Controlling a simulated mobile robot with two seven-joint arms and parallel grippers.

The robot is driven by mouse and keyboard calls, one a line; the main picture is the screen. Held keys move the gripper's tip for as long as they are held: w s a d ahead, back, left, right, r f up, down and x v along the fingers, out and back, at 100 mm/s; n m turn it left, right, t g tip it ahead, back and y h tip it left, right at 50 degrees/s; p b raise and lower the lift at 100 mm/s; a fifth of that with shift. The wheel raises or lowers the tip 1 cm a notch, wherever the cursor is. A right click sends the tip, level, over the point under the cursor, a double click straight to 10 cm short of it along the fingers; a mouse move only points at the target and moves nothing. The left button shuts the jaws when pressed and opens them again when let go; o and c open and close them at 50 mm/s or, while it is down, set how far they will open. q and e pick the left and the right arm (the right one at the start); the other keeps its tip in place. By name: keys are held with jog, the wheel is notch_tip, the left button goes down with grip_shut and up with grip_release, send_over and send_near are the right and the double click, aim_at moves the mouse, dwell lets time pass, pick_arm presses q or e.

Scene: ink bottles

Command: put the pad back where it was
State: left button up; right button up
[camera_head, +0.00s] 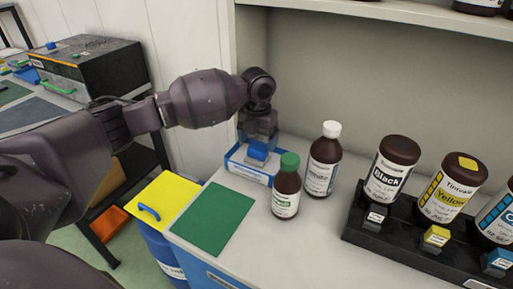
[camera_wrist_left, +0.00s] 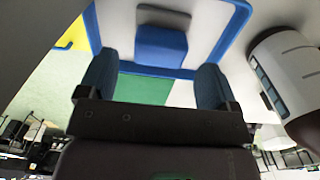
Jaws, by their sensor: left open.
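A blue block that looks like the pad (camera_head: 257,153) sits in a white tray with a blue rim (camera_head: 249,172) against the back of the counter. In the left wrist view the blue pad (camera_wrist_left: 160,48) lies inside the tray's blue rim (camera_wrist_left: 235,28), beside a grey piece (camera_wrist_left: 163,17). My left gripper (camera_head: 259,138) points down over the tray; its fingers (camera_wrist_left: 157,68) are apart, with nothing held between them. I cannot tell whether the fingers touch the pad. My right gripper is not in view.
A green-capped bottle (camera_head: 286,187) and a white-capped bottle (camera_head: 323,160) stand right of the tray. A black rack (camera_head: 400,246) holds ink bottles farther right. A flat green mat (camera_head: 212,217) lies in front; a shelf (camera_head: 400,18) hangs above.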

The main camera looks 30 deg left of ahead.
aim_at(258, 147)
pick_arm(q)
notch_tip(258, 147, up, 8)
jog(key=p, duration=0.1)
dwell(0.7)
